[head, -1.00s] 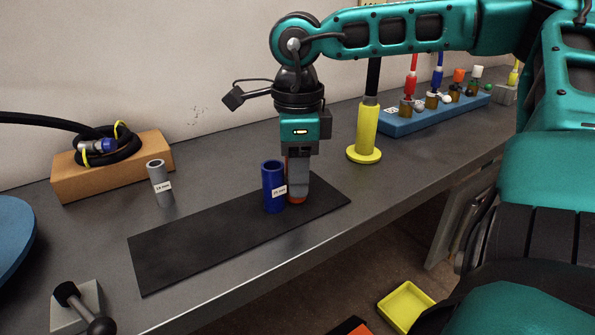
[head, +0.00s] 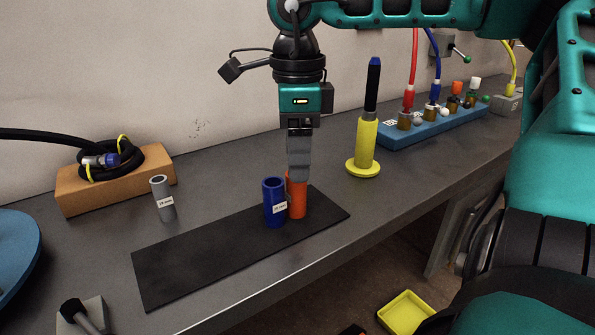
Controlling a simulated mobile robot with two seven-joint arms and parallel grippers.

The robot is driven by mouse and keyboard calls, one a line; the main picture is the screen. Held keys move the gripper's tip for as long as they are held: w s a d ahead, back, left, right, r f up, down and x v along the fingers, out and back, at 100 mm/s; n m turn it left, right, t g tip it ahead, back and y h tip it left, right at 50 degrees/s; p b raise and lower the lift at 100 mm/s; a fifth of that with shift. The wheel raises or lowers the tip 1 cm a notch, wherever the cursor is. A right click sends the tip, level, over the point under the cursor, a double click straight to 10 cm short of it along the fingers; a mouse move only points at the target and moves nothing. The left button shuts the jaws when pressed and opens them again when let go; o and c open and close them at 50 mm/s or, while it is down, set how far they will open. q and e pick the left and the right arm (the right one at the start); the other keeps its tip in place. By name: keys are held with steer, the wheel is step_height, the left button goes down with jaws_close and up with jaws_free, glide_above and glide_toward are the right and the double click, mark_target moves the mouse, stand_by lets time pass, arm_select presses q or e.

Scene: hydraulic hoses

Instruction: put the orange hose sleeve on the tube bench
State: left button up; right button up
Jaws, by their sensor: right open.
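The orange hose sleeve (head: 297,204) stands upright on the black mat (head: 200,262) on the bench (head: 120,230). It is just right of the blue sleeve (head: 273,204), which hides part of its left side. My right gripper (head: 298,178) points straight down at the orange sleeve's top, its fingertips overlapping the upper end in the picture. The gripper is open; whether the fingers still touch the sleeve cannot be told. My left gripper is out of view.
A grey sleeve (head: 164,200) stands left of the mat. A yellow stand (head: 366,146) with a black rod is at right, before a blue connector block (head: 400,133). A coiled hose on a cardboard-coloured block (head: 78,193) lies at back left. The mat's left part is clear.

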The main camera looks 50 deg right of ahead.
step_height(320, 180, up, 6)
steer(key=shift+f+p, duration=0.1)
steer(key=shift+p, duration=0.4)
